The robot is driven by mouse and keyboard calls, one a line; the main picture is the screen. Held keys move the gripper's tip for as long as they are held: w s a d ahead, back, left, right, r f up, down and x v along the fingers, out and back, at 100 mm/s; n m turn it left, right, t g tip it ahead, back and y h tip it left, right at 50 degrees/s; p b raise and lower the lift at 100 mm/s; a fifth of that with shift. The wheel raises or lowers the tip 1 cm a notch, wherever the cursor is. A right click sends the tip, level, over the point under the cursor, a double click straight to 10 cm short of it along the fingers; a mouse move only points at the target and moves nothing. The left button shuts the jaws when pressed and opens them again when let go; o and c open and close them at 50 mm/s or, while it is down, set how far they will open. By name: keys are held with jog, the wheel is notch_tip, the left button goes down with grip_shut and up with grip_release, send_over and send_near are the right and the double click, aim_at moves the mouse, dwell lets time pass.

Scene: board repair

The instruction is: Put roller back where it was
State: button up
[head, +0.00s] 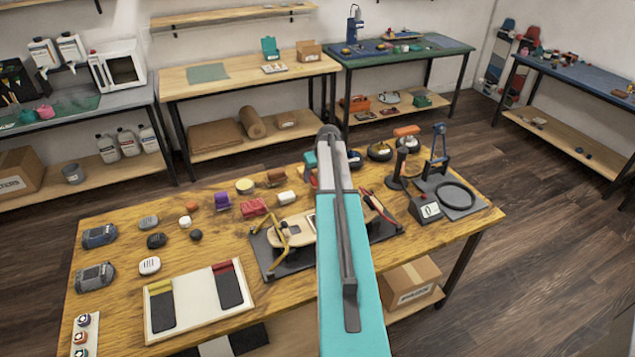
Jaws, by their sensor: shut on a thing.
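My teal arm runs up the middle of the head view, and its grey end hides part of the workbench. My gripper is not visible; the arm covers where its fingers might be. I cannot pick out the roller with certainty. An orange, rounded piece (407,131) shows at the back right of the bench, above a dark wheel-like item. A black upright tool or stand (398,172) is just in front of it. A skateboard deck (291,227) sits in a dark fixture (270,262) with yellow and red clamp arms, partly hidden behind my arm.
The wooden workbench (120,225) carries many small parts on its left. A white tray (196,292) with two dark strips lies at the front. A scale (427,208) and a blue press-like tool (439,150) stand at the right. Bare wood shows near the right front edge.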

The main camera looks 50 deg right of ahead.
aim_at(317, 185)
jog(key=shift+f+p, duration=0.45)
jog(key=shift+f, duration=1.2)
jog(key=shift+s+a+f+b, duration=0.1)
jog(key=shift+f+b, duration=0.3)
jog(key=shift+f, duration=0.1)
jog(key=shift+f, duration=0.2)
jog(key=shift+c, duration=1.3)
